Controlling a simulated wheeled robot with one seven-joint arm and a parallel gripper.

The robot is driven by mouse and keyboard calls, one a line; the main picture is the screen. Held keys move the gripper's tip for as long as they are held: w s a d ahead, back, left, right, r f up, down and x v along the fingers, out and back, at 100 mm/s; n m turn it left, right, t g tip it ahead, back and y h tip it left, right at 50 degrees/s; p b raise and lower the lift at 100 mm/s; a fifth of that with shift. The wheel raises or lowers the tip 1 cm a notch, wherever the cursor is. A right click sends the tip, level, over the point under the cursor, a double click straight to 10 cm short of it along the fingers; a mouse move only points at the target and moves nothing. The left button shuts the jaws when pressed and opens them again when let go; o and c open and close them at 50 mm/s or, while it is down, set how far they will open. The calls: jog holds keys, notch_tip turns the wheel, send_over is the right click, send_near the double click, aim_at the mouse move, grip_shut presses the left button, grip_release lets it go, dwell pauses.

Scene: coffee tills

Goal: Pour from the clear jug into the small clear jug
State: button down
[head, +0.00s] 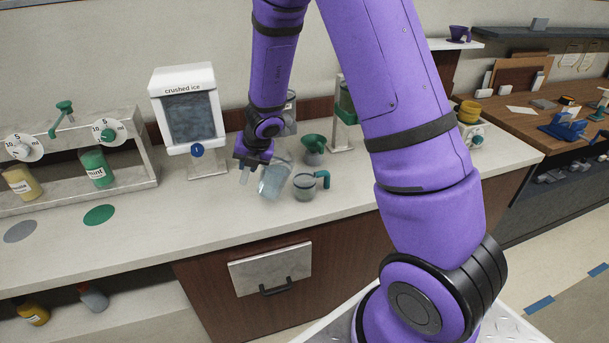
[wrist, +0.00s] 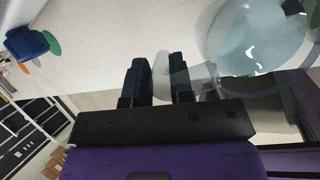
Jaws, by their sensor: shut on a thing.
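The clear jug (head: 273,181) hangs from my gripper (head: 250,160) above the counter and leans to the right in the head view. My gripper is shut on its clear handle, which shows between the two dark fingers (wrist: 161,78) in the wrist view. The jug's round body (wrist: 250,45) fills the upper right there, with pale, glinting contents. The small clear jug (head: 303,191) with a teal handle stands upright on the counter, just right of the held jug. I cannot tell whether the two jugs touch, or whether anything is flowing.
A green dripper cone (head: 314,144) stands behind the small jug. The crushed ice dispenser (head: 189,115) is to the left, with a syrup rack (head: 140,160) beyond it. A green disc (head: 99,215) marks the counter (head: 190,222). The counter front left of the jugs is clear.

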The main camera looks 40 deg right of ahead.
jog(key=shift+s+d+r+m+t+y, duration=0.15)
jog(key=shift+d+r+y, duration=0.45)
jog(key=shift+r, duration=0.4)
jog(key=shift+s+d+r+m+t+y, duration=0.15)
jog(key=shift+d+r+y, duration=0.25)
jog(key=shift+d+r, duration=0.45)
jog(key=shift+s+d+r+t+y, duration=0.15)
jog(key=shift+d+r+y, duration=0.35)
jog(key=shift+r, duration=0.65)
jog(key=shift+s+d+t+y, duration=0.25)
jog(key=shift+d+y, duration=0.25)
jog(key=shift+y, duration=0.2)
jog(key=shift+d, duration=0.15)
jog(key=shift+a, duration=0.2)
jog(key=shift+s+a, duration=0.1)
jog(key=shift+a, duration=0.3)
jog(key=shift+s+d+r+m+t+y, duration=0.15)
jog(key=shift+d+m+t+y, duration=0.3)
jog(key=shift+d+y, duration=0.35)
